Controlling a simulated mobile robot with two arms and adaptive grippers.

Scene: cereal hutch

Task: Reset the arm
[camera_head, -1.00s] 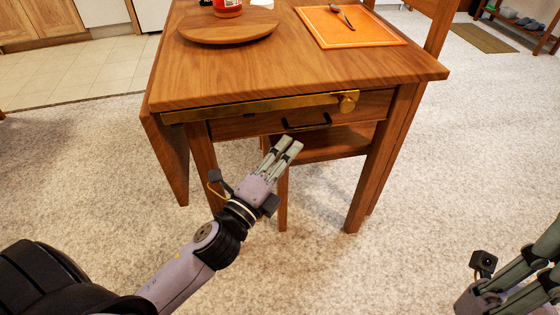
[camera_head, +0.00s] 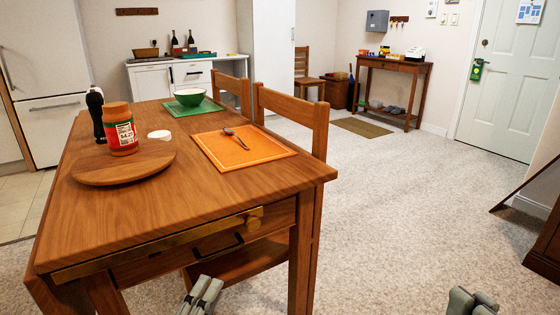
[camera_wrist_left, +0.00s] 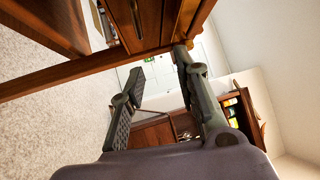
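My left gripper (camera_head: 203,293) shows at the bottom of the head view, in front of the wooden table's (camera_head: 150,210) drawer side. Only its two grey fingers are in that picture. In the left wrist view its fingers (camera_wrist_left: 158,88) stand apart with nothing between them, so it is open and empty. The table's underside and a leg show beyond them. My right gripper (camera_head: 472,302) shows only as grey fingertips at the bottom right; whether it is open is unclear.
On the table are a round wooden board (camera_head: 90,175), a red-labelled jar (camera_head: 121,135), an orange mat (camera_head: 265,158) with a spoon, and a green bowl (camera_head: 189,97). A chair (camera_head: 293,107) stands at its right side. The carpet (camera_head: 400,200) to the right is clear.

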